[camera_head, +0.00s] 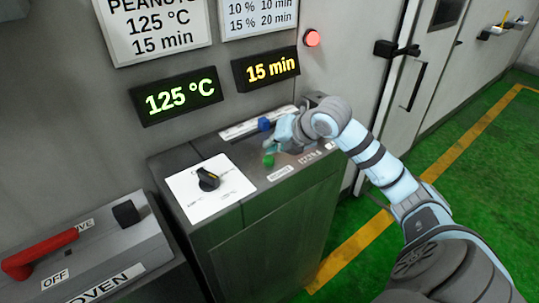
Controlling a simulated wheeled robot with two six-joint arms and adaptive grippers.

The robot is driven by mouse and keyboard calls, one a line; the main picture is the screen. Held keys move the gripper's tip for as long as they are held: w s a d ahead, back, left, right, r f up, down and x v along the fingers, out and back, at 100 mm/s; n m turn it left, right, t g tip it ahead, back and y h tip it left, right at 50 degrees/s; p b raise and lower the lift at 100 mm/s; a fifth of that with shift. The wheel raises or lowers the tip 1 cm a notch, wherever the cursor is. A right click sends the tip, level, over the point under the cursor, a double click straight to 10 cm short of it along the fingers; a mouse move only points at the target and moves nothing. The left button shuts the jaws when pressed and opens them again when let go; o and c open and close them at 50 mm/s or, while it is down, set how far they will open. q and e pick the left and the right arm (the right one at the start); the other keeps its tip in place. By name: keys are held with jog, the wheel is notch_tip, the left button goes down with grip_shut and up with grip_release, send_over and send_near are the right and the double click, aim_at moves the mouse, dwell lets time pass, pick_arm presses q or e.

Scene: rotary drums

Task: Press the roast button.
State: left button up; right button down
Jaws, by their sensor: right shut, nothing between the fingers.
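A green button (268,161) stands on the sloped top of the grey control console (285,222). A small white label (280,173) lies in front of it, its text too small to read surely. My right gripper (273,147) is shut and empty, with its fingertips just behind and above the green button. I cannot tell whether they touch it. My right arm comes in from the lower right. My left gripper is not in view.
A blue knob (264,124) sits behind the green button. A black dial (208,179) is on a white plate at left. Displays read 125 °C (176,101) and 15 min (266,69). A red lamp (312,38) is on the wall. A red lever (39,256) is at lower left.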

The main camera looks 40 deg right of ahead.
aim_at(272, 157)
jog(key=shift+r, duration=0.15)
notch_tip(272, 157, up, 5)
jog(key=p, duration=0.3)
jog(key=shift+p, duration=0.4)
dwell(0.6)
